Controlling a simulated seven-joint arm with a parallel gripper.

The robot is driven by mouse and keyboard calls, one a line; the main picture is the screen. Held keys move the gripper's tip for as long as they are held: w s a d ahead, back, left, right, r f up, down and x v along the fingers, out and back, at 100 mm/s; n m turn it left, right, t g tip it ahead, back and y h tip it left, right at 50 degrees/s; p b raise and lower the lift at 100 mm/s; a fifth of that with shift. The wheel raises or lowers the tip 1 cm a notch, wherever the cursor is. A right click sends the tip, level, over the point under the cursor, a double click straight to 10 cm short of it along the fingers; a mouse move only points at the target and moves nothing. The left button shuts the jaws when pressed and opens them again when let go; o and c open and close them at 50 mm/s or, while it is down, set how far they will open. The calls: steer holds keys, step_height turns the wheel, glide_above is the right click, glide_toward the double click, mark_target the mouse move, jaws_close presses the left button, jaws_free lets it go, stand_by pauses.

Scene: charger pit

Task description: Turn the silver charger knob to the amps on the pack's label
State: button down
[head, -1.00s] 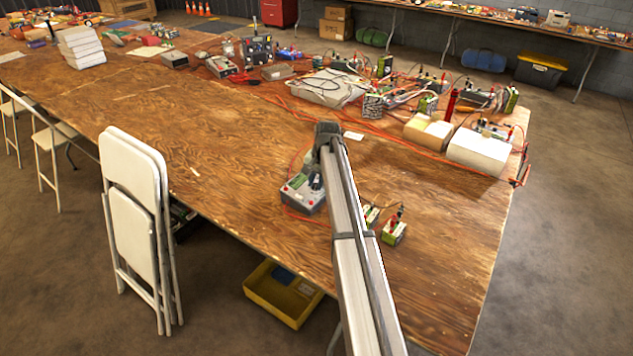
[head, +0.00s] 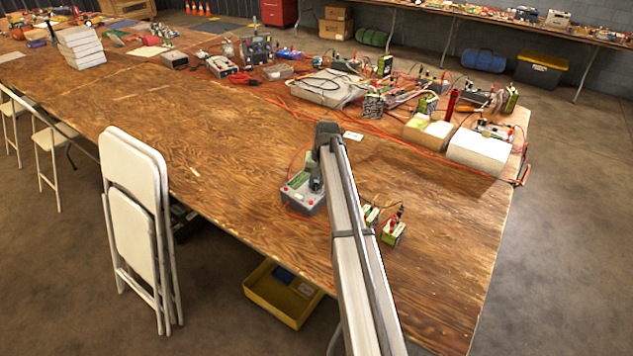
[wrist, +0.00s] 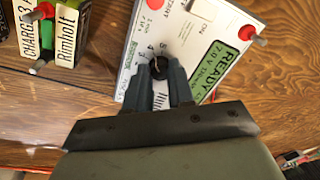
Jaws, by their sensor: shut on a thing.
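The silver charger (head: 301,197) lies on the wooden table, beside my arm in the head view. In the wrist view the charger's pale face (wrist: 205,25) shows a green display reading READY and a number that looks like 2.0 V. My gripper (wrist: 160,70) is shut on the dark charger knob (wrist: 159,66), a finger on each side. Scale digits show left of the knob; which one it points to I cannot tell. A battery pack (wrist: 60,35) at upper left has a label reading CHARGE 3 and Rimholt; the label's edge is cut off.
Two green-and-white packs stand right of my arm, the nearer one (head: 393,234) in clear view. Leads run from the packs. Orange cables and a white block (head: 478,150) lie further back. The table's left middle is clear.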

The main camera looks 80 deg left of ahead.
mark_target(323, 193)
steer(key=c, duration=1)
jaws_free()
steer(key=shift+r, duration=0.1)
steer(key=r, duration=0.4)
steer(key=w+d+r, duration=0.1)
steer(key=r, duration=0.8)
steer(key=shift+w+d+r, duration=0.2)
steer(key=shift+w+d, duration=0.15)
steer(key=shift+d, duration=0.05)
